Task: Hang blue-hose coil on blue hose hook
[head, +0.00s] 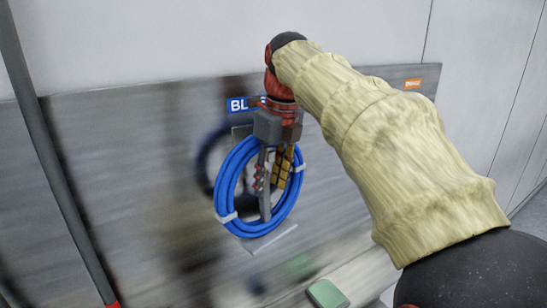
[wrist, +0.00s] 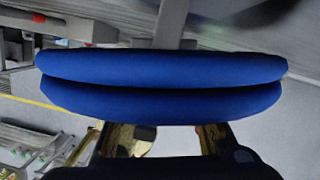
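The blue-hose coil (head: 229,178), bound with white ties, stands upright as a ring before the grey panel, below a partly covered blue "BL…" sign (head: 238,105). My gripper (head: 274,188) points down across the coil's upper right; its two fingers show apart, over the ring's opening. In the wrist view the coil (wrist: 160,70) crosses close in front as two thick blue strands, just beyond my separated fingers (wrist: 170,138). A grey bar (wrist: 171,20) beyond the coil may be the hook. The contact between coil and bar is hidden, so I cannot tell whether it hangs there.
The grey panel (head: 120,150) fills the area behind the coil. A dark upright pole (head: 55,160) with a red end stands at left. A pale ledge with a green block (head: 327,294) lies below. An orange label (head: 412,84) is at upper right.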

